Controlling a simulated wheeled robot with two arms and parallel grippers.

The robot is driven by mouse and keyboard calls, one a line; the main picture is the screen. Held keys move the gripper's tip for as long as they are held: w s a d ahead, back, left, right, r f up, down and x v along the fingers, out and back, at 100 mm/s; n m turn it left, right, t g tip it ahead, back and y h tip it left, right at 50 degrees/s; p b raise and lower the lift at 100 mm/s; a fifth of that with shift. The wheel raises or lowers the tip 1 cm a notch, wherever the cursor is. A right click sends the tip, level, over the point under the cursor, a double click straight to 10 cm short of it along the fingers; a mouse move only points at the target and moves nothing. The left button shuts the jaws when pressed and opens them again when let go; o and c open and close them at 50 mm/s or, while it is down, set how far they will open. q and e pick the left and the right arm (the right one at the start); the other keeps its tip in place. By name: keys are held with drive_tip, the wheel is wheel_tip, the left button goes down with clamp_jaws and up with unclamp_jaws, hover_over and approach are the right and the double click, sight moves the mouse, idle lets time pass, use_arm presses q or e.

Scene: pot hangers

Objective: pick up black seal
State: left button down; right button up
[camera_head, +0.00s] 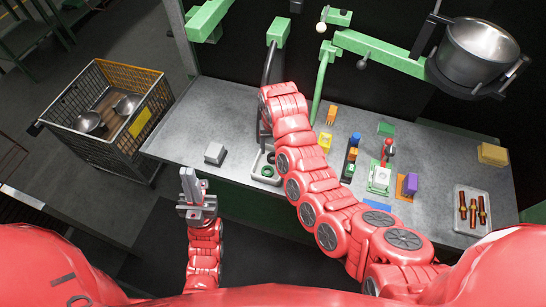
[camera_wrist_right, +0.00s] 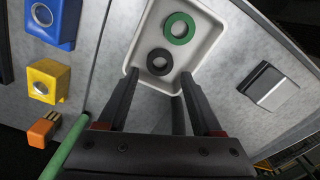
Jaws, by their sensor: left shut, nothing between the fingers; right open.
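The black seal (camera_wrist_right: 160,62) is a dark ring lying in a white tray (camera_wrist_right: 208,58) in the right wrist view. A green seal (camera_wrist_right: 180,28) lies beside it in the same tray. My right gripper (camera_wrist_right: 160,77) is open and points down at the tray. Its two fingertips show on either side of the black seal's near edge, with nothing held; the height of the gap above it is hard to tell. In the head view the tray (camera_head: 254,166) sits at the table's front edge, partly hidden by my right arm. My left gripper (camera_head: 189,178) is shut and empty, off the table's front.
A grey block (camera_head: 215,153) stands left of the tray. Yellow, orange and blue blocks (camera_wrist_right: 48,82) stand on the tray's other side. A green pole (camera_head: 321,85) rises close to my right arm. A wire basket (camera_head: 110,120) holds pots at the left.

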sight(273, 154)
wheel_tip(273, 154, down, 3)
drive_tip(key=shift+s+r+p, duration=0.1)
drive_tip(key=shift+r+p, duration=0.05)
drive_tip(key=shift+p, duration=0.8)
drive_tip(key=shift+f, duration=1)
clamp_jaws()
drive_tip(key=shift+r, duration=0.15)
